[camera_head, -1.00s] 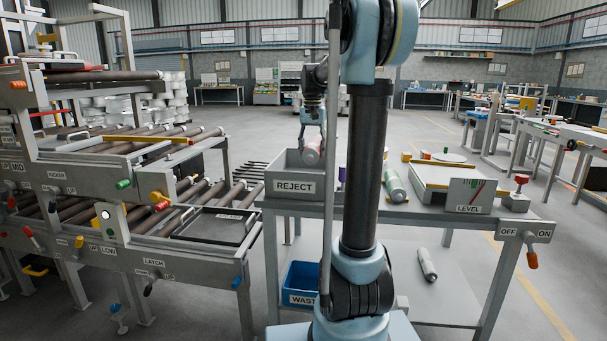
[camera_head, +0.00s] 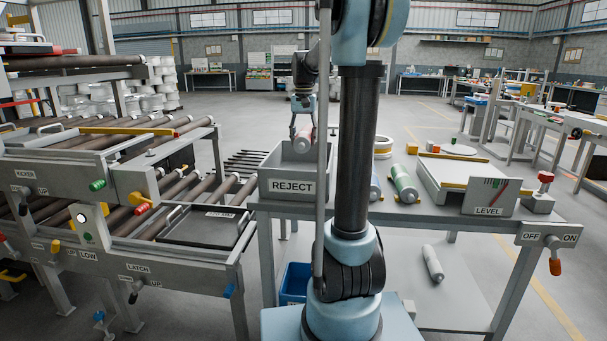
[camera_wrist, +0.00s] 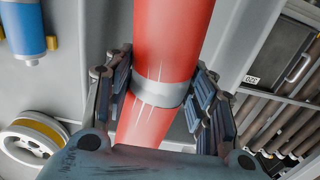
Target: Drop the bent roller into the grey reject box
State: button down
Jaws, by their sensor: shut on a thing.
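My gripper (camera_head: 302,128) is shut on a red roller (camera_head: 303,141) with a grey band. In the head view the roller is tilted and appears above the open top of the grey reject box (camera_head: 272,205), labelled REJECT. In the wrist view the red roller (camera_wrist: 172,40) passes between my finger pads, which press on both sides of its grey band.
The box stands on the left end of a grey bench. Right of it are a green roller (camera_head: 404,184) and a level plate (camera_head: 450,176). A grey roller (camera_head: 433,263) lies below. A roller conveyor (camera_head: 180,205) is on the left. My arm column hides part of the bench.

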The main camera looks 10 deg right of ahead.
jog(key=shift+d+f, duration=0.15)
jog(key=shift+f, duration=2.1)
jog(key=c, duration=0.6)
grip_release()
notch_tip(320, 180, up, 12)
jog(key=shift+w+f, duration=0.1)
